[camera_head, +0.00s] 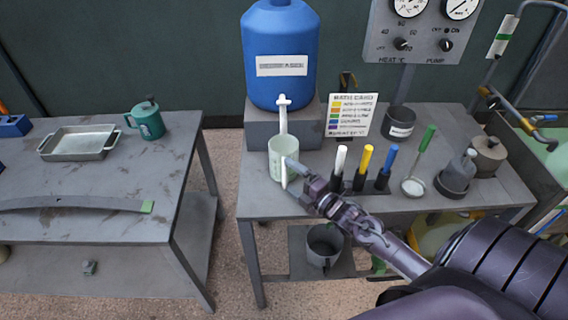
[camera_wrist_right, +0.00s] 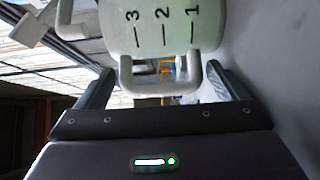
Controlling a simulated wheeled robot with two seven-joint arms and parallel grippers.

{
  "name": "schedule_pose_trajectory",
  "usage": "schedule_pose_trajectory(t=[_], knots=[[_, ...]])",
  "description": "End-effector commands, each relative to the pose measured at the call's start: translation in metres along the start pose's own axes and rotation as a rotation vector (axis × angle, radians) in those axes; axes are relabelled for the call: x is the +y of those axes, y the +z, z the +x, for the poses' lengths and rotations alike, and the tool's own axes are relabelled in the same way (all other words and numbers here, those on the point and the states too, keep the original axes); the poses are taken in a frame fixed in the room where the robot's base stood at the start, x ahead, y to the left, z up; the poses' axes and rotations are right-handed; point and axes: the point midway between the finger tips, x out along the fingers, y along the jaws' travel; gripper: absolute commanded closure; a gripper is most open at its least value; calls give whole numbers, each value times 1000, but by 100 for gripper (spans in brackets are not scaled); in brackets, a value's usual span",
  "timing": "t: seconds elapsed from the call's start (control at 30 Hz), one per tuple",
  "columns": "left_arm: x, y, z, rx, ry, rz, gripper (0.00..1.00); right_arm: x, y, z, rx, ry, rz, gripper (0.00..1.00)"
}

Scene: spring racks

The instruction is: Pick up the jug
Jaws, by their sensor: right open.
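The jug (camera_head: 280,158) is pale, translucent and graduated. It stands upright on the right-hand bench, under the white tap (camera_head: 283,110) of the blue barrel. In the right wrist view, the jug (camera_wrist_right: 164,28) fills the top with marks 1, 2 and 3, and its handle (camera_wrist_right: 160,83) reaches between my fingers. My right gripper (camera_head: 292,174) is at the jug's near side; it also shows in the right wrist view (camera_wrist_right: 163,85). It is open, its fingers on either side of the handle with gaps visible. My left gripper is out of view.
The blue barrel (camera_head: 281,50) stands on a grey block behind the jug. White, yellow and blue handled tools (camera_head: 366,166) stand close right of my gripper. A colour card (camera_head: 350,116) stands behind. The left bench holds a metal tray (camera_head: 78,144) and a teal lidded mug (camera_head: 147,121).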

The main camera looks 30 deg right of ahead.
Motion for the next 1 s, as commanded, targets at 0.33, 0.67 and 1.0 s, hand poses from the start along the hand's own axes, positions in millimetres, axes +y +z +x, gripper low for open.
schedule_pose_trajectory(t=[0.33,0.67,1.0], knots=[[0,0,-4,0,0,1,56,0,0,18,0,-1,0,8],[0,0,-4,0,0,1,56,0,0,17,0,-1,0,39],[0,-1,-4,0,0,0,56,1,1,18,-1,2,-2,51]])
